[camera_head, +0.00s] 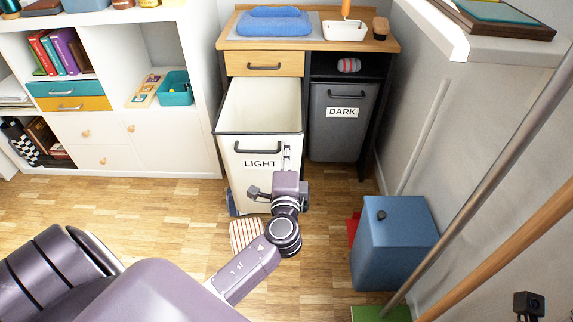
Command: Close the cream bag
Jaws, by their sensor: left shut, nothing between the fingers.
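The cream bag (262,190), a tall bin labelled LIGHT with a dark handle on its front, is pulled out from under the wooden-topped cabinet (308,30). Its open top shows an empty-looking inside. My left gripper (287,158) is in front of the right part of the bag's front face, right of the LIGHT label, with its fingers pointing up. It is shut and empty. I cannot tell whether it touches the bag. The gripper and wrist hide the bag's lower right front. My right gripper is not in view.
A grey DARK bin (341,120) sits inside the cabinet on the right. A blue container (394,242) stands on the floor at right, near leaning poles (497,160). A striped cloth (245,234) lies below the bag. White shelves (185,140) stand at left.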

